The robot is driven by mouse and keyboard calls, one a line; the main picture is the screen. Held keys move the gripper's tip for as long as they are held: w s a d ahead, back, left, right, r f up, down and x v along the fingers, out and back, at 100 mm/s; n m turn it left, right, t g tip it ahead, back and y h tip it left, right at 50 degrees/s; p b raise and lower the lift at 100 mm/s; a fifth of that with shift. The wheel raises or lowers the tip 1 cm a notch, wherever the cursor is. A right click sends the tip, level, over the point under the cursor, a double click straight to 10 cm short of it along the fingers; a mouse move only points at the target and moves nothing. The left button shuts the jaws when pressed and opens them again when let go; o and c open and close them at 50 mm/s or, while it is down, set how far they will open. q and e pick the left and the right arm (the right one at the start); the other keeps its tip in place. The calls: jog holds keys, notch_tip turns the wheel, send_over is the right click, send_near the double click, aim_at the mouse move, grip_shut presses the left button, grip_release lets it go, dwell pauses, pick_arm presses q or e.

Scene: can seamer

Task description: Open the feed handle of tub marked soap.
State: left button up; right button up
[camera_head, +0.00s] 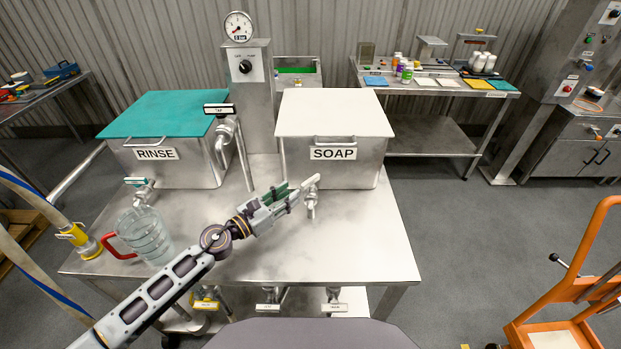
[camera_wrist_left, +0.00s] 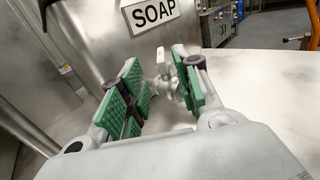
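The steel tub marked SOAP (camera_head: 354,171), with a white lid, stands at the back right of the steel table in the head view. Its label also shows in the left wrist view (camera_wrist_left: 152,13). A tap with a pale feed handle (camera_head: 311,181) sticks out of its front below the label. The handle also shows between the fingers in the left wrist view (camera_wrist_left: 162,62). My left gripper (camera_head: 292,194) is open and empty, just left of the tap, its green pads on either side of the view to the handle. I cannot tell whether they touch it. My right gripper is not in view.
The RINSE tub (camera_head: 175,176) with a teal lid stands at the left, with its own tap (camera_head: 140,188). A clear jug (camera_head: 145,236) with a red handle sits at the table's front left. A swivel tap (camera_head: 224,135) stands between the tubs. The table's right part is bare.

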aim_at(311, 179)
pick_arm(q)
jog(key=shift+p+x, duration=0.75)
jog(key=shift+x, duration=4.15)
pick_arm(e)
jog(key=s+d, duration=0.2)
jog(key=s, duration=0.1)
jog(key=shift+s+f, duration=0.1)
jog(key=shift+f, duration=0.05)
pick_arm(q)
grip_shut()
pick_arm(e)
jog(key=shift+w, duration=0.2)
